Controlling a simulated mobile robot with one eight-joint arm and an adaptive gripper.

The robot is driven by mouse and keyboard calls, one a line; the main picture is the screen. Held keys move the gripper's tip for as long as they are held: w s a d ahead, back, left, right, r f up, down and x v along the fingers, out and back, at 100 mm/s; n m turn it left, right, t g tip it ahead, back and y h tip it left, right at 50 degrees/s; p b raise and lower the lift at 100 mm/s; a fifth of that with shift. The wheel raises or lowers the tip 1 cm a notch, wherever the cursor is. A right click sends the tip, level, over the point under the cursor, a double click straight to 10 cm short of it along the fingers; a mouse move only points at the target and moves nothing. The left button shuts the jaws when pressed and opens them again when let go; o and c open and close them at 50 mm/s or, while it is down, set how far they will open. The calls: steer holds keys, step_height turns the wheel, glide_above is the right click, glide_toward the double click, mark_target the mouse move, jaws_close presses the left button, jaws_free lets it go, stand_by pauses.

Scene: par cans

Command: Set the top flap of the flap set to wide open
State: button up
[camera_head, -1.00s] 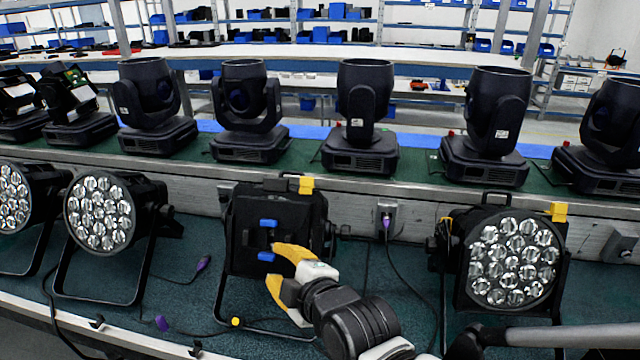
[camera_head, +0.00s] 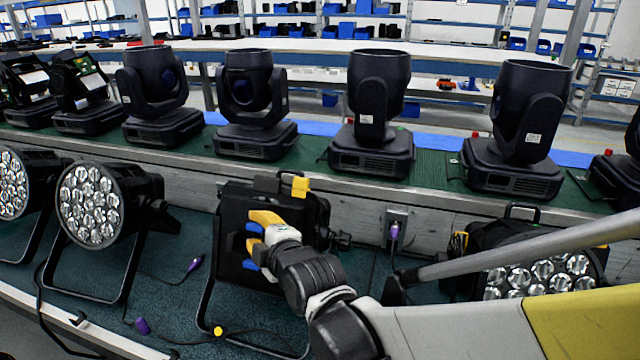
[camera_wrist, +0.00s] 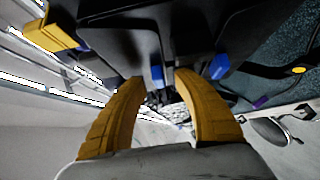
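The flap set (camera_head: 235,215) is the black group of flaps with blue tabs on the front of the middle par can. Its flaps look folded over the front, hiding the lens. My gripper (camera_head: 254,234) is at these flaps, its yellow fingers spread one above the other, partly covering the blue tabs. In the wrist view, a dark flap edge with a blue tab (camera_wrist: 157,74) lies between the open fingertips. I cannot tell if they touch it. I cannot tell for sure which is the top flap.
A yellow clip (camera_head: 300,187) sits on top of the can. Par cans with bare lenses stand left (camera_head: 90,205) and right (camera_head: 540,275). Moving heads (camera_head: 370,115) line the shelf behind. Cables with purple plugs (camera_head: 194,264) lie on the bench.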

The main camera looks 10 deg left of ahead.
steer(key=shift+w+a+f, duration=0.1)
steer(key=shift+w+a, duration=0.15)
steer(key=shift+w, duration=0.05)
jaws_close()
